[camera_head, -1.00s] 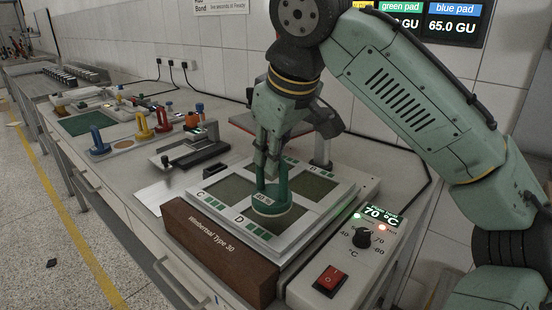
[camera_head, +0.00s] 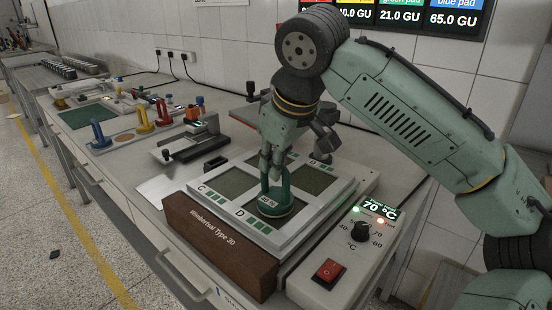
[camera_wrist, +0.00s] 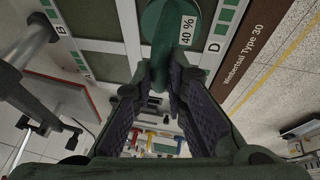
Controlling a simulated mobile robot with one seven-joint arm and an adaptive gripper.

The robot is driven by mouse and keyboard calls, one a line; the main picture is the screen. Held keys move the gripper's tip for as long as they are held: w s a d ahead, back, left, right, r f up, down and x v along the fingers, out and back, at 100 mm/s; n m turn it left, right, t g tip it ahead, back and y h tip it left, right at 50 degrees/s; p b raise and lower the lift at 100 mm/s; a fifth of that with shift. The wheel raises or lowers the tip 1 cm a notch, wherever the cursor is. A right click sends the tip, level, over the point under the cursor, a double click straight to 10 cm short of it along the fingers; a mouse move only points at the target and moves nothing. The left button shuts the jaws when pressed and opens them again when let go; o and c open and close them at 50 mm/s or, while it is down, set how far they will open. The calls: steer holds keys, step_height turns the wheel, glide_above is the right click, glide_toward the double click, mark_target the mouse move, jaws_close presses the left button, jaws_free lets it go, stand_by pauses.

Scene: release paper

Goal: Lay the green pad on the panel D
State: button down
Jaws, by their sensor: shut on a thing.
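The green pad (camera_head: 274,208) is a round disc with an upright loop handle and a white label, "40 %" in the wrist view (camera_wrist: 160,25). My gripper (camera_head: 270,170) is shut on the top of its handle; in the wrist view both fingers (camera_wrist: 160,80) close around it. The pad is upright over panel D (camera_head: 292,213), the dark window at the near corner of the plate, and covers much of it. The pad looks level and at or very close to the panel surface; the exact contact is hidden.
The plate's panel C (camera_head: 236,183) and the far panels are bare. A control box (camera_head: 345,262) with a red switch reads 70 °C to the right. Blue (camera_head: 97,134), yellow (camera_head: 143,118) and red handled pads stand at the left. A wooden block fronts the plate.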

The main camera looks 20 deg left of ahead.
steer(key=c, duration=2)
jaws_free()
steer(key=shift+f, duration=0.1)
steer(key=shift+c, duration=0.2)
steer(key=o, duration=0.4)
steer(key=shift+o, duration=0.2)
steer(key=b+v, duration=0.1)
steer(key=v, duration=1.1)
